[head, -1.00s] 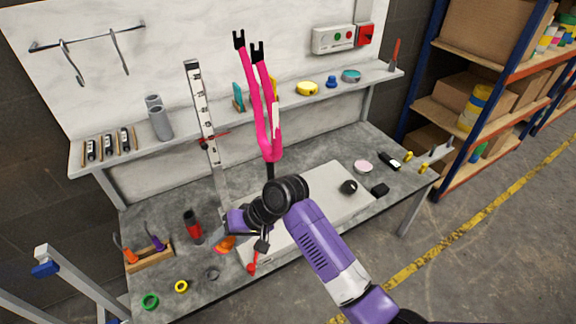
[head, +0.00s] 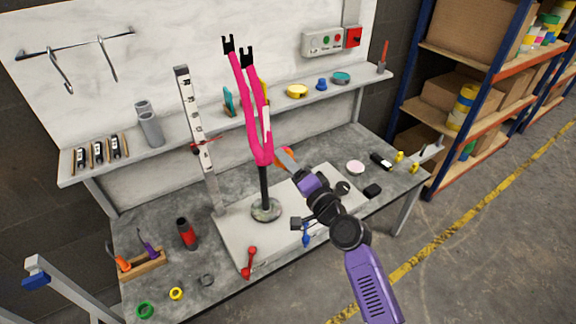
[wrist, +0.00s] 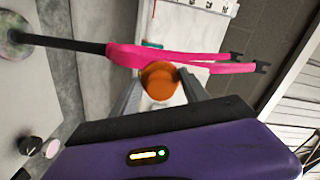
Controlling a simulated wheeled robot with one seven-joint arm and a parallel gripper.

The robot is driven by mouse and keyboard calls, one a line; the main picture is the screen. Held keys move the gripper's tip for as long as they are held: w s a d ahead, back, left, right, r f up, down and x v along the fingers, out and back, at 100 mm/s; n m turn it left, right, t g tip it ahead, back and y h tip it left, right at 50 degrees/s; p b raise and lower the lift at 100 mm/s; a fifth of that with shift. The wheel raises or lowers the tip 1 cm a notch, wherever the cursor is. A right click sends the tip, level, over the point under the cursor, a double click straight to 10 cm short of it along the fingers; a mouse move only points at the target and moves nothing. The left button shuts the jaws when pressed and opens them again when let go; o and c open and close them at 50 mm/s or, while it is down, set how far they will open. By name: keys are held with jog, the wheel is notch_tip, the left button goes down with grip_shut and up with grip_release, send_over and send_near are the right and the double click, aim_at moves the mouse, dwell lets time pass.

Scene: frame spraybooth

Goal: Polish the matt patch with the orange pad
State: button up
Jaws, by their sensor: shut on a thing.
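A bright pink fork (head: 257,97) stands upright on a black post with a round base (head: 266,211). A pale patch (head: 267,122) shows on its right leg. My gripper (head: 283,158) is shut on the orange pad (head: 287,151), just right of the fork's lower end. In the wrist view the round orange pad (wrist: 158,80) sits between the two fingers (wrist: 160,93), in front of or against the pink fork (wrist: 180,58). I cannot tell whether pad and fork touch. The pad partly hides the fork there.
A white plate (head: 240,240) under the stand carries a red lever (head: 249,262) and a blue lever (head: 306,237). A tall ruler (head: 194,130) stands left of the fork. A shelf (head: 210,128) runs behind. Small items lie around the bench (head: 150,215).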

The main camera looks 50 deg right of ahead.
aim_at(267, 143)
jog(key=shift+p+x, duration=0.45)
jog(key=shift+x, duration=2.2)
jog(key=shift+x, duration=0.9)
jog(key=shift+r+p, duration=3.2)
jog(key=shift+r, duration=0.55)
jog(key=shift+w+r, duration=0.1)
jog(key=shift+r, duration=1.85)
jog(key=shift+f, duration=0.1)
notch_tip(267, 143, down, 12)
jog(key=b, duration=1.1)
jog(key=shift+r, duration=0.2)
